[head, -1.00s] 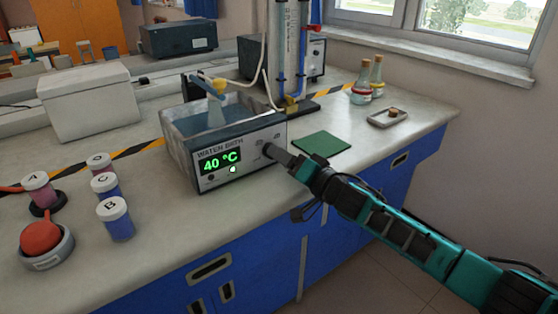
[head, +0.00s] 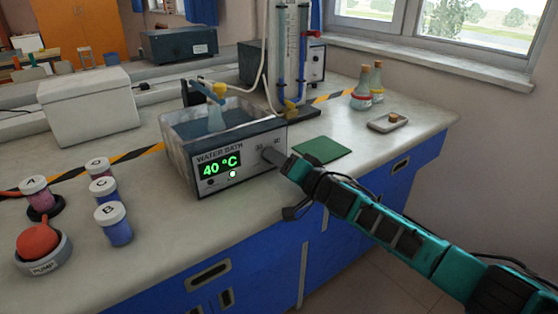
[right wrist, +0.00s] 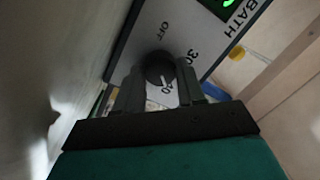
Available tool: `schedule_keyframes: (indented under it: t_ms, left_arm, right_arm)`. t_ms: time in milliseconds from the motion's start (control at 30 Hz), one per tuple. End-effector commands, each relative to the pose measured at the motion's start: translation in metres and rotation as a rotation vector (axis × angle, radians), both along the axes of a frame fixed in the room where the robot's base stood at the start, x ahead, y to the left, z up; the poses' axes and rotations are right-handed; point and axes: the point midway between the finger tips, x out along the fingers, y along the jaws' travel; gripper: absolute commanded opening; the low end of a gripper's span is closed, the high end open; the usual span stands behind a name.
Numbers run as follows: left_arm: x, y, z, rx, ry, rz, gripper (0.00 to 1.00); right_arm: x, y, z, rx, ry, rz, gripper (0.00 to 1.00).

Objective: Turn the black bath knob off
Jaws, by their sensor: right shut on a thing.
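The water bath (head: 186,180) is a grey box on the bench. Its front display (head: 220,164) reads 40 °C in green, with a lit green dot below. In the right wrist view, the round black knob (right wrist: 158,66) sits on the light front panel, with a white mark on the side toward my gripper. OFF and 30 are printed around it; another number is partly hidden. My right gripper (right wrist: 160,84) is shut on the knob, one finger on each side. My left gripper is not in view.
A flask (head: 215,117) stands in the bath. A green mat (head: 322,150) lies right of it, with a small tray (head: 388,123) and two bottles (head: 364,92) beyond. Lettered jars (head: 114,226) and a red pump button (head: 38,242) are at the left.

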Motion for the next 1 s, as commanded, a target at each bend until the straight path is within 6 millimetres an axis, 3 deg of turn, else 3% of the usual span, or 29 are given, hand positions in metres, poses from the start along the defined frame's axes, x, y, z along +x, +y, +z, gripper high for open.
schedule_keyframes:
  t_ms: [167,567,1000]
  left_arm:
    - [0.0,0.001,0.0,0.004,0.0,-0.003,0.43]
    - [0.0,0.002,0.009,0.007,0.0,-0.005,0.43]
    - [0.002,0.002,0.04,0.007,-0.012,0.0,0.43]
  right_arm:
    - [0.0,0.0,0.0,0.0,-0.001,0.001,0.09]
    - [0.0,0.0,0.002,-0.062,-0.045,0.0,0.08]
    - [-0.001,0.001,0.005,-0.357,-0.258,0.001,0.08]
